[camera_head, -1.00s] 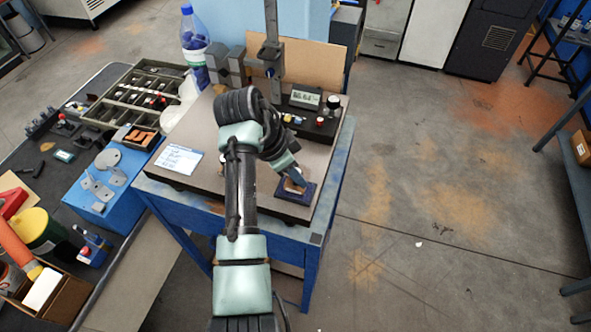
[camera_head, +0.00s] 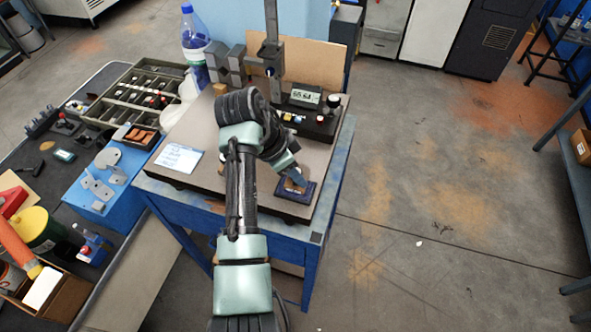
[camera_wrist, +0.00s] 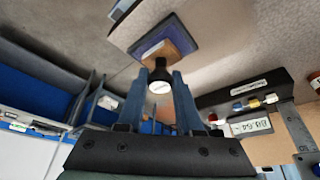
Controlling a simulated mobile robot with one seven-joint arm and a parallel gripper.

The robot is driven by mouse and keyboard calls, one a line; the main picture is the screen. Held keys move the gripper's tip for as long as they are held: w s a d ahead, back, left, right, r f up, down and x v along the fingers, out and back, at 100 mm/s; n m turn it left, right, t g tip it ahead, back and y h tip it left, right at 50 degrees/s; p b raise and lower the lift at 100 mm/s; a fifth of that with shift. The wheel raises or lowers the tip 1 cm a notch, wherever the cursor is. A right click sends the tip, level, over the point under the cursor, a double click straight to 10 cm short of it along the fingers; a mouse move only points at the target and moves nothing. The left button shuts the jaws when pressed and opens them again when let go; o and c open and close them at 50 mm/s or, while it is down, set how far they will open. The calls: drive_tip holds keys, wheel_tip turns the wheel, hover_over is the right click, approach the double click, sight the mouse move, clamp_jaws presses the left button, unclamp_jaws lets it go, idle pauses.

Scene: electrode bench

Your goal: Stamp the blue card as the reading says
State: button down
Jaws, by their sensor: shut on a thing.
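My gripper (camera_head: 298,178) is at the right front of the bench, low over a dark blue pad with a brown top (camera_head: 287,194). In the wrist view, my gripper (camera_wrist: 160,88) is shut on a small dark stamp (camera_wrist: 160,78) with a round end. The blue-edged pad (camera_wrist: 180,32) lies just beyond it; whether they touch I cannot tell. A light blue card with written lines (camera_head: 178,158) lies flat at the left front of the bench.
The display's dark box (camera_head: 318,124) has coloured buttons and a knob. A metal column (camera_head: 271,45) with grey blocks stands behind. A bottle (camera_head: 194,45) is at the back left. A compartment tray (camera_head: 133,92) and blue box (camera_head: 103,190) stand left. Bench top between card and pad is partly hidden by my arm.

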idle(0.4)
wheel_tip(320, 180, up, 7)
drive_tip(key=p, duration=0.6)
idle(0.3)
